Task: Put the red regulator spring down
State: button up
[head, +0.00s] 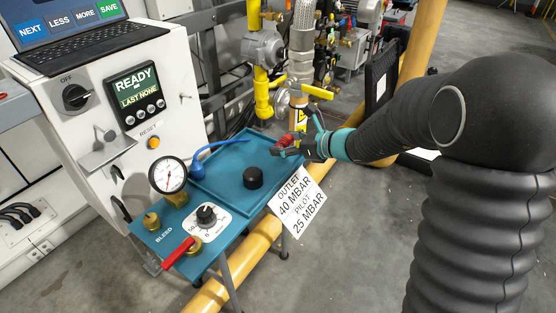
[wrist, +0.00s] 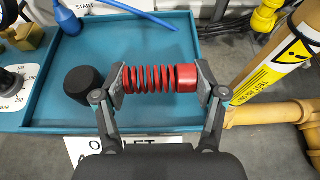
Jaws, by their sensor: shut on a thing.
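The red regulator spring (wrist: 160,79) is a red coil with a solid red end at the right in the wrist view. My gripper (wrist: 160,82) is shut on it, one finger at each end, so the spring lies crosswise between the fingertips. In the head view the spring (head: 284,141) shows small at the tip of my gripper (head: 292,143), over the right side of the teal tray (head: 222,182). In the wrist view it overlaps the right part of the tray (wrist: 60,112). I cannot tell its exact height above the tray.
A black round knob or cap (head: 253,178) stands in the tray, and a blue hose-like tool (head: 198,168) lies at its back left. A pressure gauge (head: 168,175) and red lever (head: 178,253) are at the left.

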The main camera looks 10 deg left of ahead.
aim_at(278, 163)
jog(key=shift+s+a+f, duration=0.1)
jog(key=shift+a+f, duration=0.55)
jog(key=shift+a, duration=0.25)
jog(key=shift+f+b, duration=0.5)
jog(key=shift+f, duration=1.4)
jog(key=shift+f, duration=0.1)
jog(key=o, duration=1.1)
